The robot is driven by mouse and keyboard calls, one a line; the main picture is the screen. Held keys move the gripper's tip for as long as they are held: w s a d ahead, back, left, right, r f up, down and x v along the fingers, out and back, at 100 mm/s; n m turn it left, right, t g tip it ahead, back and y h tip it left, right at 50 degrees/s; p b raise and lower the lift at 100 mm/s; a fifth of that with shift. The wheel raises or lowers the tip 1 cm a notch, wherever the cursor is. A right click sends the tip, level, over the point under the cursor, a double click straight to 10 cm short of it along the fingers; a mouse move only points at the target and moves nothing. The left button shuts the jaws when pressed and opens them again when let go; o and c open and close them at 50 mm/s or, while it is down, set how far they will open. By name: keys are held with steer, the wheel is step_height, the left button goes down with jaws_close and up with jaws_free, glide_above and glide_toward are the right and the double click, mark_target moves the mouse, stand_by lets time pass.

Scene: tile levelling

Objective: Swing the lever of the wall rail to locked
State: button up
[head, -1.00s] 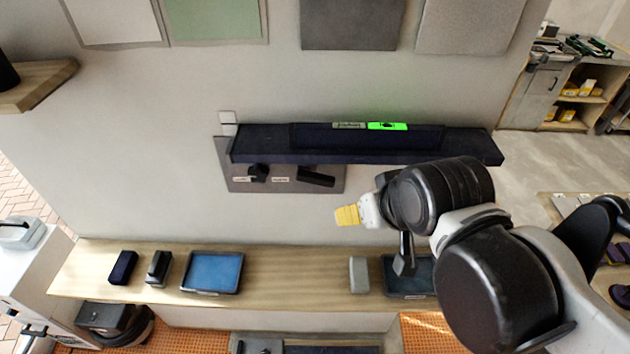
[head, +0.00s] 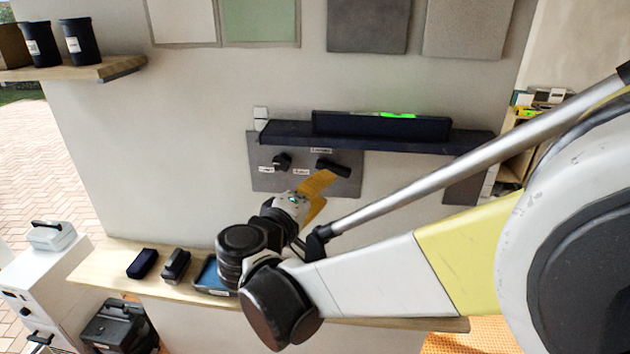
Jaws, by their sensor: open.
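The wall rail (head: 285,133) is a long dark navy ledge on the wall, with a dark box on it that has a bright green display strip. Below it, on a grey panel (head: 262,180), sits a black bar-like lever (head: 338,168), slightly tilted down to the right. A small black knob (head: 282,161) is to its left. Small white labels are near both, too small to read. My gripper (head: 321,190) has yellow fingers, open and empty, just below the lever. The upper finger overlaps the lever's lower edge in the picture; I cannot tell whether they touch.
A wooden counter (head: 112,272) below holds dark blocks and a blue-topped tray (head: 208,275), partly hidden by my arm. A wall shelf (head: 75,72) with dark canisters is at the upper left. Flat sample panels (head: 367,25) hang above the rail. The wall left of the panel is clear.

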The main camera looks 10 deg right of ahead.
mark_target(340, 173)
steer(key=x, duration=1.1)
steer(key=shift+w+a+r, duration=0.1)
steer(key=shift+w+a, duration=0.05)
steer(key=shift+a, duration=0.05)
steer(key=shift+c, duration=0.5)
jaws_close()
